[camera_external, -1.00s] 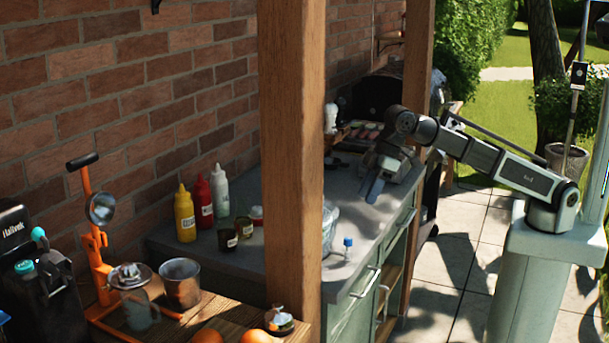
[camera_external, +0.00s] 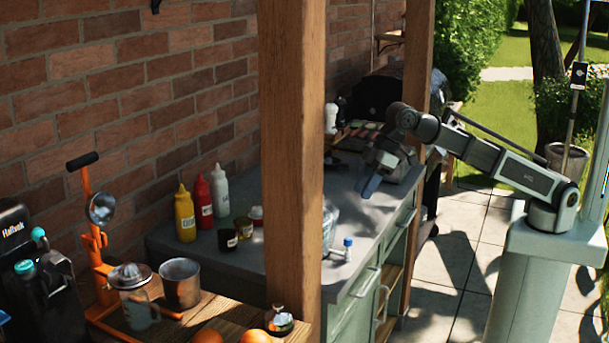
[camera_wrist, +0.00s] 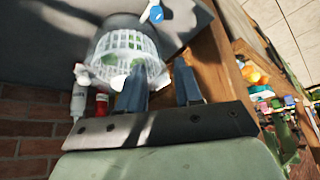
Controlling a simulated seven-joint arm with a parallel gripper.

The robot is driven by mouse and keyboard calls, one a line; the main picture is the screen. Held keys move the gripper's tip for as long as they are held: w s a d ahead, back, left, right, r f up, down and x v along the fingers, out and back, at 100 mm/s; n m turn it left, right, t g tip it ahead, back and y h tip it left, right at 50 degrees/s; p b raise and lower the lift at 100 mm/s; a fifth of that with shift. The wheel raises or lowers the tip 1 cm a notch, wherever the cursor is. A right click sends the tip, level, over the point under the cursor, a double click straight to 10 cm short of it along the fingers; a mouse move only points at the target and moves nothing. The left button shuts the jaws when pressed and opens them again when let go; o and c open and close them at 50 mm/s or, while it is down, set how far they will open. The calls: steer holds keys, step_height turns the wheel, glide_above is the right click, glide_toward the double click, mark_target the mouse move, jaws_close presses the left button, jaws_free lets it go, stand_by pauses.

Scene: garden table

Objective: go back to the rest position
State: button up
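My gripper (camera_external: 369,187) hangs in the air over the right part of the grey counter, beyond the wooden post, fingers pointing down. In the wrist view my gripper (camera_wrist: 160,84) shows two blue-grey fingers apart, with nothing held between them. My arm reaches in from the pedestal at the right, bent at the wrist.
A clear basket (camera_external: 330,228) with green contents, clearest in the wrist view (camera_wrist: 128,45), stands on the counter (camera_external: 290,190) partly behind the wooden post (camera_external: 292,150). Sauce bottles (camera_external: 203,203) stand further left by the brick wall.

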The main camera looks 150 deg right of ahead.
steer(key=a+f+n+y, duration=0.1)
steer(key=a+f, duration=0.3)
steer(key=f, duration=0.7)
steer(key=a+f, duration=0.3)
steer(key=f, duration=0.9)
steer(key=s+a+f+n+g+y, duration=0.1)
steer(key=a+f, duration=0.7)
steer(key=f, duration=0.2)
steer(key=s+a+f+n+g+y, duration=0.1)
steer(key=a+f+g, duration=0.1)
steer(key=a+f, duration=0.65)
steer(key=s+a+f+n+g+y, duration=0.1)
steer(key=s+a+f+g, duration=0.1)
steer(key=s+a+f, duration=0.45)
steer(key=s+a+f+n+g+y, duration=0.1)
steer(key=s+a+f, duration=0.3)
steer(key=a+f, duration=0.5)
steer(key=s+a+f+n+g, duration=0.2)
steer(key=s+a+f, duration=0.3)
steer(key=s, duration=0.4)
steer(key=s+a+f+n+g+h, duration=0.1)
steer(key=s+a+f+n+g, duration=0.1)
steer(key=s+a+f, duration=0.4)
steer(key=s+a, duration=0.1)
steer(key=s, duration=0.2)
steer(key=shift+a+f+g, duration=0.3)
